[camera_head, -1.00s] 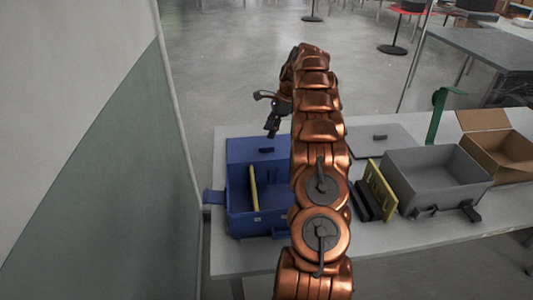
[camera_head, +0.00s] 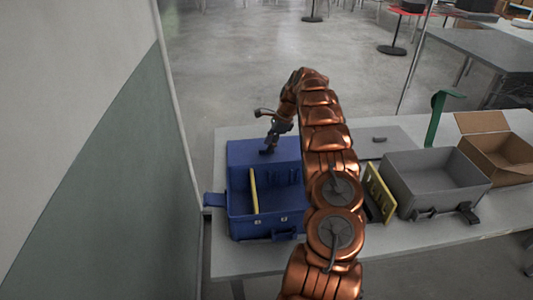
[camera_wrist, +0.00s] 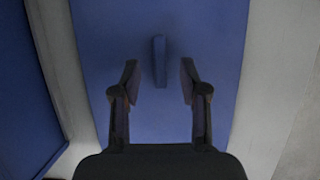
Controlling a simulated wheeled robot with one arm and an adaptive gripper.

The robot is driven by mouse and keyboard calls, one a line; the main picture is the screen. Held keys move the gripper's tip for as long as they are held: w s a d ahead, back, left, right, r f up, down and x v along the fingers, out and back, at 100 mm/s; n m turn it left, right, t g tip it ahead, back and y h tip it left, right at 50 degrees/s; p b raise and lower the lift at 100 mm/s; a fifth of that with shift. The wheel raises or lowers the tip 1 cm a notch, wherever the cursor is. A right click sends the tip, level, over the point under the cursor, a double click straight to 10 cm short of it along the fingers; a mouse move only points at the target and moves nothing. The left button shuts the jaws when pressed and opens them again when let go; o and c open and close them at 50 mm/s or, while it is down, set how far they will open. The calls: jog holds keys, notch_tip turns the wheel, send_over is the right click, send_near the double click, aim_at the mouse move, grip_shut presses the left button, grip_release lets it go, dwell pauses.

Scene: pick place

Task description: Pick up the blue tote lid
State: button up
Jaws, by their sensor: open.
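The blue tote lid (camera_head: 243,152) lies flat on the table behind the blue tote. In the wrist view the lid (camera_wrist: 205,30) fills the middle, with its raised blue handle (camera_wrist: 160,62) standing upright in the picture. My gripper (camera_wrist: 160,82) is open, with one finger on each side of the handle and a gap on both sides. In the head view my gripper (camera_head: 268,150) is over the lid and hides its handle. The open blue tote (camera_head: 238,228) stands in front of the lid with a yellow piece (camera_head: 254,190) inside.
A grey tote (camera_head: 425,197) stands on the right of the table (camera_head: 400,240), with a grey lid (camera_head: 392,150) behind it. A yellow panel (camera_head: 379,190) leans near it. A cardboard box (camera_head: 492,172) and green stand (camera_head: 436,118) are farther right. A wall (camera_head: 110,180) rises at left.

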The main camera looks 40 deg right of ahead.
jog(key=shift+x, duration=1.05)
jog(key=shift+c, duration=0.4)
grip_shut()
